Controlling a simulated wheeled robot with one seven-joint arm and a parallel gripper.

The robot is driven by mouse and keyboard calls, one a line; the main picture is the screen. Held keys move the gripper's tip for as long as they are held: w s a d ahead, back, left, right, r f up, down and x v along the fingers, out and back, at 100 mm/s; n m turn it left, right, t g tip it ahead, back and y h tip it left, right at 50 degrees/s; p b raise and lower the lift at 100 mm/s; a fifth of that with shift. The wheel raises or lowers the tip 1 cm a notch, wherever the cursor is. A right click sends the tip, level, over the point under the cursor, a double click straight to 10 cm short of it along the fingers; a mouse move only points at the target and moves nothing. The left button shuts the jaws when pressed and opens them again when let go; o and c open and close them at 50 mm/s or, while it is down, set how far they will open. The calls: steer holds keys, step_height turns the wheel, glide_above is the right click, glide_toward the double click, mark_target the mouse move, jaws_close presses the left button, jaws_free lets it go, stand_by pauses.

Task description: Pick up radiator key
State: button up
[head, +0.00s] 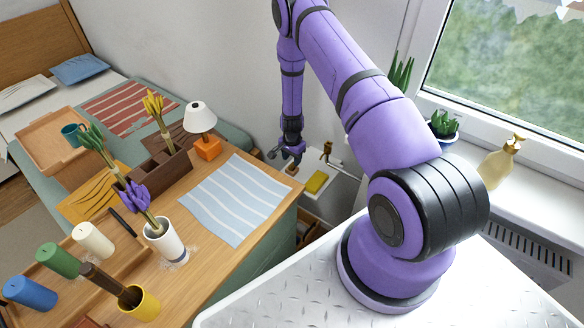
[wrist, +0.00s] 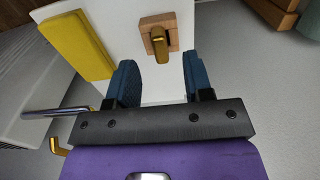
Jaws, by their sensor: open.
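A small brass piece, which looks like the radiator key (wrist: 160,44), is on a square wooden block (wrist: 174,21) on a white surface (wrist: 118,15). In the wrist view, my gripper (wrist: 160,62) is open, with its two blue fingers apart. The key lies just beyond the fingertips, roughly centred between them, and nothing is held. In the head view, my gripper (head: 287,154) hangs low between the desk and the window, above the white surface. The block shows only in part there, and I cannot make out the key.
A yellow flat object (wrist: 77,45) lies on the white surface beside the block. A metal bar (wrist: 57,110) and brass hook (wrist: 58,147) are close at the left of the wrist view. The wooden desk (head: 200,262) with a lamp (head: 202,120) stands left of my arm.

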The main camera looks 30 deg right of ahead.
mark_target(292, 164)
step_height(292, 164, down, 4)
steer(key=shift+f, duration=0.15)
jaws_close()
stand_by(0.3)
steer(key=r, duration=1)
steer(key=shift+d, duration=0.2)
steer(key=s+d+r, duration=0.4)
steer(key=d+r, duration=0.1)
steer(key=r, duration=0.2)
steer(key=s+d+r, duration=0.4)
steer(key=d+r, duration=0.1)
steer(key=r, duration=0.2)
steer(key=shift+s+r, duration=0.15)
steer(key=shift+s, duration=0.05)
